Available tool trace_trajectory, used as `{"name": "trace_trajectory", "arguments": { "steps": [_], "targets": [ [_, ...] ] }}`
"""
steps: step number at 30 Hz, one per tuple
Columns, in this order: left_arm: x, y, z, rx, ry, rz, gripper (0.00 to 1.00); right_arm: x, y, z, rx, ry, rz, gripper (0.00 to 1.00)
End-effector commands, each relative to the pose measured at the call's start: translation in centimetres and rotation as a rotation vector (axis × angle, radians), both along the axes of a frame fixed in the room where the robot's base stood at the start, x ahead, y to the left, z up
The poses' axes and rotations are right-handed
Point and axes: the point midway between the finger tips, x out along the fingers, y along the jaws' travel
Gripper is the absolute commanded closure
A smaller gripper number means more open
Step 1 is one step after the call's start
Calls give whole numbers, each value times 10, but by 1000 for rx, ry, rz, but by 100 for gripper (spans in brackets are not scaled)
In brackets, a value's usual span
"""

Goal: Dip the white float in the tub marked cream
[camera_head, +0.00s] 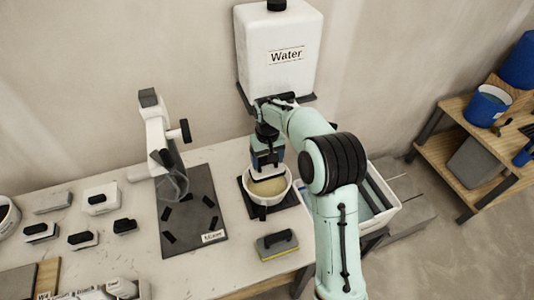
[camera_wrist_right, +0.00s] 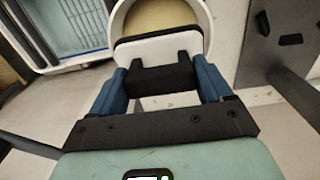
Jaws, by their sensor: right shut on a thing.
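My right gripper (camera_head: 266,160) is shut on the black handle (camera_wrist_right: 160,76) of the white float (camera_wrist_right: 160,47). Its blue fingers sit on both sides of the handle in the wrist view. In the head view the white float (camera_head: 268,174) is at the mouth of a round white tub (camera_head: 289,187) holding a cream-coloured mix (camera_head: 268,190). The tub stands on a dark mat, and I cannot read a mark on it. The tub also shows in the wrist view (camera_wrist_right: 206,22), beyond the float. I cannot tell whether the float touches the mix. My left gripper is out of view.
A white mixer stand (camera_head: 157,135) stands on a dark board (camera_head: 195,210) left of the tub. A grey-and-yellow float (camera_head: 277,245) lies in front. Several black-handled floats and blocks lie at the left. A water tank (camera_head: 280,75) is behind; a white bin (camera_head: 383,212) is at the right.

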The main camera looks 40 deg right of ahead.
Motion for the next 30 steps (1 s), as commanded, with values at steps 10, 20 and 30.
{"name": "trace_trajectory", "arguments": {
  "steps": [10, 20, 30],
  "targets": [
    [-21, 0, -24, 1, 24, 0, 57, 0, 0, -45, 0, 1, 0, 60],
    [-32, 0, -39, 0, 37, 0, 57, 0, 0, -79, 0, 1, 0, 60],
    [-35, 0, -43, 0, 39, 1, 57, 1, 0, -88, 0, -2, 0, 60]
  ]
}}
